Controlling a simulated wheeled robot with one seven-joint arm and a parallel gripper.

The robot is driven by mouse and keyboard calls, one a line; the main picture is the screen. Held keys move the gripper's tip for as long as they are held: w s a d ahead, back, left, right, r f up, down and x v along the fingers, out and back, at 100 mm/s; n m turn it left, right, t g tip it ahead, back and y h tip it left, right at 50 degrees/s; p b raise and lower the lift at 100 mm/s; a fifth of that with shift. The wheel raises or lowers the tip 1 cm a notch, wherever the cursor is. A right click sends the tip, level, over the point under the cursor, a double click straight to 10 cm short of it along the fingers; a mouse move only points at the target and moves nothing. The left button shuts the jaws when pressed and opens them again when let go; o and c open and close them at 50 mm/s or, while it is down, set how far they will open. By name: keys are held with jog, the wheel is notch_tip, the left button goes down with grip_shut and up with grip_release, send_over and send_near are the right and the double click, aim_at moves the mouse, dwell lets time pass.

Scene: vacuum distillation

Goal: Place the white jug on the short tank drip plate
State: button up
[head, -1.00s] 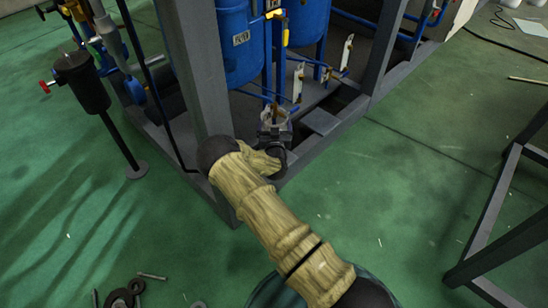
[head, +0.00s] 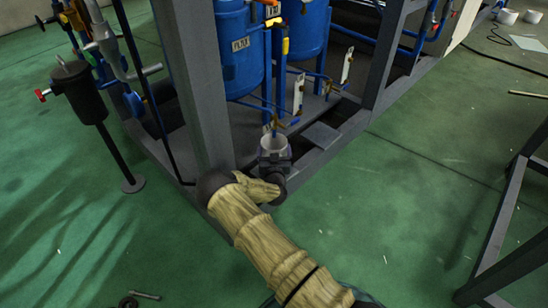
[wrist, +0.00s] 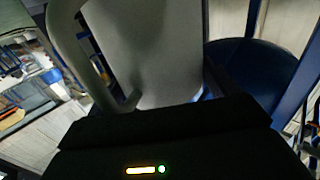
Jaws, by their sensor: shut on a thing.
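The white jug (head: 272,144) is at the end of my arm in the head view, its open rim facing up. In the wrist view the jug's pale wall (wrist: 150,50) and its handle (wrist: 68,40) fill the upper middle, close to the camera. My gripper (head: 274,160) is shut on the jug; its fingers are mostly hidden. The jug is at the frame's near edge, below the blue tanks. A flat grey plate (head: 323,136) lies to its right on the frame base; I cannot tell whether it is the short tank drip plate.
Two blue tanks (head: 240,50) with thin pipes and valves stand just behind the jug. A thick grey post (head: 190,80) rises to the left of my gripper. A black canister on a stand (head: 78,92) is at the left.

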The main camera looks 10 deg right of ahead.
jog(key=shift+f+b, duration=0.7)
jog(key=shift+f, duration=0.95)
jog(key=o, duration=1.1)
jog(key=shift+s+r, duration=0.2)
jog(key=shift+s, duration=0.05)
jog(key=s+p, duration=0.2)
jog(key=s, duration=0.1)
jog(key=s+a+p, duration=0.1)
jog(key=s+p, duration=0.1)
jog(key=s, duration=0.2)
jog(key=s+a+p, duration=0.1)
jog(key=s+p, duration=0.1)
jog(key=s, duration=0.2)
jog(key=shift+s+f, duration=0.1)
jog(key=shift+s, duration=0.15)
